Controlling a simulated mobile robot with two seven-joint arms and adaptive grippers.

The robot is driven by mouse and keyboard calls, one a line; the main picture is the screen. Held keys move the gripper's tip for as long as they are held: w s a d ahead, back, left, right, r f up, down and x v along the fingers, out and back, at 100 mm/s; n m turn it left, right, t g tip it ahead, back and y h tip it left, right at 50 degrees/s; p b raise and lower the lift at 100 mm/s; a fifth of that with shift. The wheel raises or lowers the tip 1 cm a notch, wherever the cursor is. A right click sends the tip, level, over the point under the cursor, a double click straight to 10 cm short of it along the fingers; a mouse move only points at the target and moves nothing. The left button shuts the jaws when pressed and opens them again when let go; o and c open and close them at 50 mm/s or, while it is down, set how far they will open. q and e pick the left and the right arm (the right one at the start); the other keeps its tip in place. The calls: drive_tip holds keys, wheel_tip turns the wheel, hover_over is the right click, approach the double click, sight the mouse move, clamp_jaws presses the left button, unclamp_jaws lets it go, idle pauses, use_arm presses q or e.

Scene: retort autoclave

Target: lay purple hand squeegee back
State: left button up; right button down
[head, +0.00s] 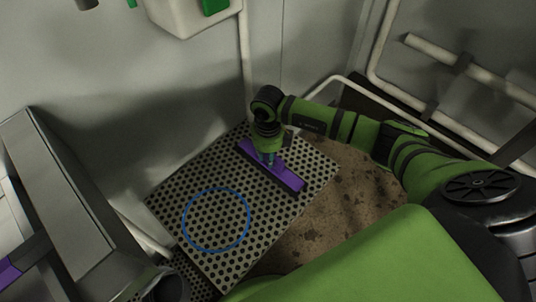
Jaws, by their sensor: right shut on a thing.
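The purple hand squeegee (287,177) has a long purple head with a dark edge and is at the upper right part of a perforated metal plate (205,185). I cannot tell whether it touches the plate. My right gripper (267,157) points down and is shut on the squeegee near the middle of its head; its fingers and the handle are mostly hidden by the wrist. My left gripper is not clearly in view. A blue circle outline (216,219) marks a bare area of the plate, to the lower left of the squeegee.
A grey metal structure (70,210) stands at the left, with a purple piece (10,270) at the picture's edge. Pale pipes (470,70) run along the upper right. A white basin (195,15) hangs at the top. Brown stained floor (320,215) lies right of the plate.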

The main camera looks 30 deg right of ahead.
drive_tip(key=c, duration=0.9)
unclamp_jaws()
drive_tip(key=shift+c, duration=0.2)
wheel_tip(320, 180, up, 12)
